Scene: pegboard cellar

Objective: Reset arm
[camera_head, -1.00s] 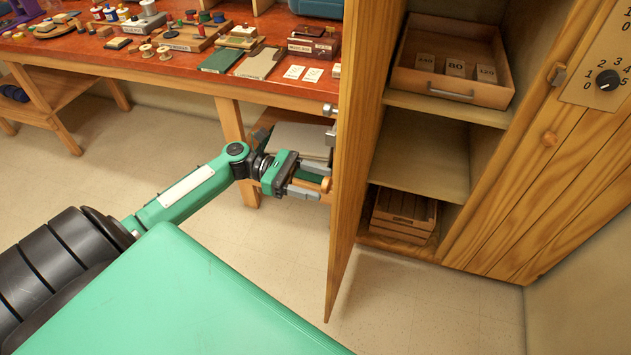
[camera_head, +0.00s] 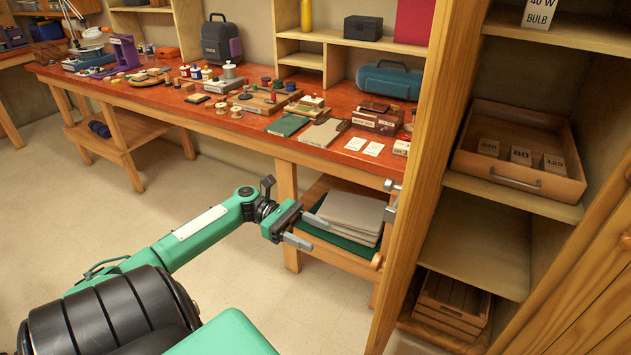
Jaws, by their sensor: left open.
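My left arm comes in from the lower left. Its gripper (camera_head: 306,230) is open, with its two grey fingers apart and nothing between them. It is held in front of the workbench's lower shelf, near a stack of grey and green folded pieces (camera_head: 348,217). From this view I cannot tell how far the fingers are from the stack. My right gripper does not show.
The open cabinet door (camera_head: 425,180) stands right of my left gripper. Behind it, the cabinet holds a wooden drawer (camera_head: 515,178) with numbered blocks and a slatted crate (camera_head: 452,302). The red-topped workbench (camera_head: 230,128) carries many small items. Floor left of the arm is clear.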

